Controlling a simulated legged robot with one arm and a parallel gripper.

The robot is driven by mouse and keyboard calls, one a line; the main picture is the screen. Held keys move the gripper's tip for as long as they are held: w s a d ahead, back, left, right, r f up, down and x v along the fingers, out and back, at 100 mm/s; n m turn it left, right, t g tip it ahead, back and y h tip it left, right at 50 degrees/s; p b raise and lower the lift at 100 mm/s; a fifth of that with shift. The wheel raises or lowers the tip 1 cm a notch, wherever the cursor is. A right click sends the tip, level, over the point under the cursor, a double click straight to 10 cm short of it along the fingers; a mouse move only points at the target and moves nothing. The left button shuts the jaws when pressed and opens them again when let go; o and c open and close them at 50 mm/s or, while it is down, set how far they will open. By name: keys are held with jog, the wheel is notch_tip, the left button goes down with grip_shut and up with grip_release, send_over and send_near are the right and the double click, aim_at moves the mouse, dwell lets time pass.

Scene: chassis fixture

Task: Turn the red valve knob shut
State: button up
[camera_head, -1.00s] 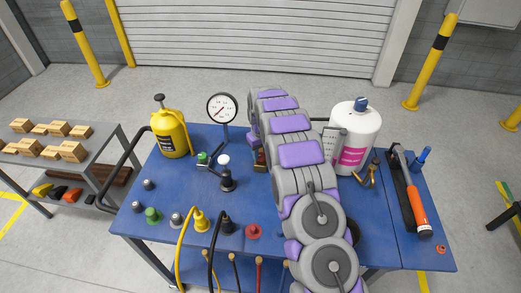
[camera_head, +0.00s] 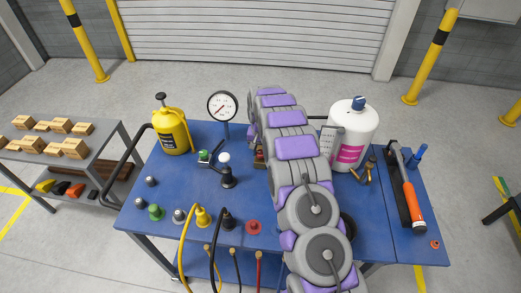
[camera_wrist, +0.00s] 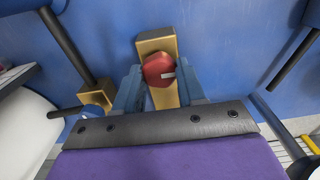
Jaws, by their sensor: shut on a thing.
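The red valve knob (camera_wrist: 158,70) sits on a brass valve body (camera_wrist: 154,46) against the blue surface in the wrist view. It has a white mark on its right side. My gripper (camera_wrist: 160,84) has one finger on each side of the knob and is shut on it. In the head view my arm hides the gripper, and only a bit of red and brass valve (camera_head: 259,156) shows at the arm's left edge.
A round gauge (camera_head: 222,106) and a yellow sprayer (camera_head: 172,131) stand left of my arm on the blue table (camera_head: 190,178). Several plugs and hoses line the front edge.

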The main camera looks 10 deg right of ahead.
aim_at(260, 152)
dwell(0.4)
jog(key=o, duration=1.1)
jog(key=shift+c, duration=0.2)
jog(key=shift+r, duration=0.1)
notch_tip(260, 152, up, 17)
jog(key=p, duration=0.1)
jog(key=shift+a+r, duration=0.1)
